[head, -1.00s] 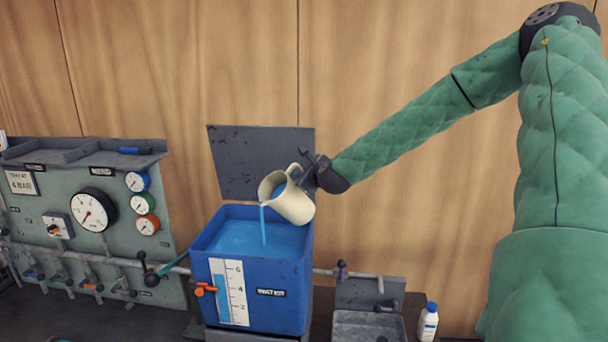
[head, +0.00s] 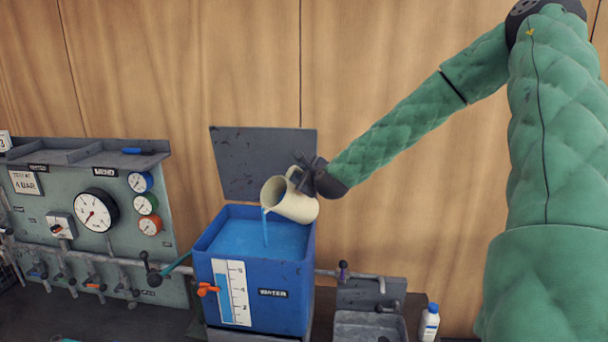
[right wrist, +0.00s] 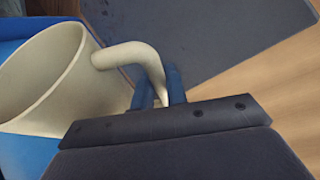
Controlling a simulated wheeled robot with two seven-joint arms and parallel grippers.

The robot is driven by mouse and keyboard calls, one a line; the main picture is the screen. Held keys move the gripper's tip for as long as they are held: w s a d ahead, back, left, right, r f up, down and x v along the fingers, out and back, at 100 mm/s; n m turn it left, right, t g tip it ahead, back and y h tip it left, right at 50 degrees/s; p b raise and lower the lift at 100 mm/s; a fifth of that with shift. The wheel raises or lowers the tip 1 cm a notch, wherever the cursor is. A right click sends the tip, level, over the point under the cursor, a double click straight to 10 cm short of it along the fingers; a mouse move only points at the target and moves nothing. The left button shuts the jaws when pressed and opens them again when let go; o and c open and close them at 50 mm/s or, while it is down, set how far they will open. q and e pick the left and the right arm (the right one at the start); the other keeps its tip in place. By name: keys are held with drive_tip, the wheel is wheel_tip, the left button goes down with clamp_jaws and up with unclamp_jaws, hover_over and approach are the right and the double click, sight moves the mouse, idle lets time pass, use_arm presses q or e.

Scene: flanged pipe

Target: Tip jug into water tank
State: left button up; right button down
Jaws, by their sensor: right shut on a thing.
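A cream jug (head: 292,203) is tilted far over to the left above the blue water tank (head: 262,305). A thin blue stream (head: 265,228) runs from its lip into the tank. Blue water (head: 250,240) fills the tank high up, and the tank's lid (head: 262,163) stands open behind. My right gripper (head: 303,177) is shut on the jug's handle. In the right wrist view the jug (right wrist: 60,75) lies at left, and its handle (right wrist: 130,56) runs down between my fingers (right wrist: 160,85). Little water shows inside the jug. My left gripper is not in view.
A gauge panel (head: 95,240) with valves and dials stands left of the tank. A pipe with a lever handle (head: 150,272) reaches the tank's left side. A grey sink (head: 370,325) and a white bottle (head: 429,323) are at right. Wooden wall lies behind.

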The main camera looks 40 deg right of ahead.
drive_tip(key=shift+a+r, duration=0.1)
drive_tip(key=shift+a, duration=0.1)
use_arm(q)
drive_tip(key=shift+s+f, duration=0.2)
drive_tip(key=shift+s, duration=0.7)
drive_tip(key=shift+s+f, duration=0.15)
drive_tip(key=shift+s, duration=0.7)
use_arm(e)
drive_tip(key=shift+a+n, duration=0.15)
drive_tip(key=shift+n, duration=0.15)
